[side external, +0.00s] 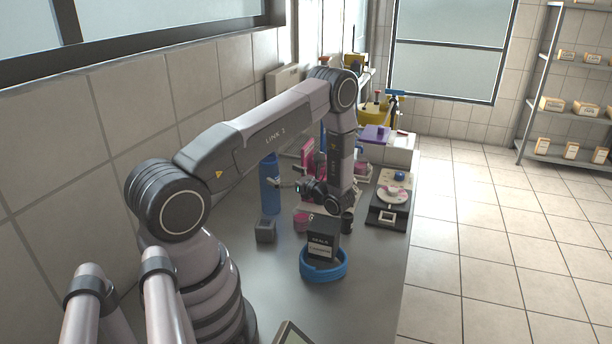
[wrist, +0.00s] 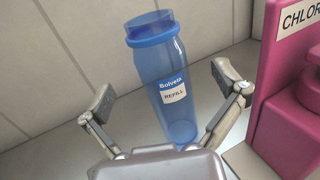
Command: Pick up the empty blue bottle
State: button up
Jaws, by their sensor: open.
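The blue bottle (wrist: 150,65) stands upright in the wrist view, translucent and apparently empty, with an open top and a white label reading "Solvets REFILL". In the side view the blue bottle (side external: 269,186) stands near the wall, left of my gripper. My gripper (side external: 285,184) is open. In the wrist view its fingers (wrist: 165,88) are spread to either side of the bottle's body, with no visible contact on either side. The bottle's lower end is partly hidden behind the gripper body.
A pink holder labelled "CHLOR..." (wrist: 268,90) stands close to the right finger. In the side view, a small grey block (side external: 266,231), a dark labelled box (side external: 322,240) in a blue ring (side external: 324,273), and a scale (side external: 388,211) sit on the counter. The tiled wall is behind the bottle.

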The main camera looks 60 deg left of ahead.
aim_at(276, 170)
jog(key=x, duration=0.5)
jog(key=shift+s+r, duration=0.1)
jog(key=c, duration=1.2)
jog(key=shift+r, duration=0.15)
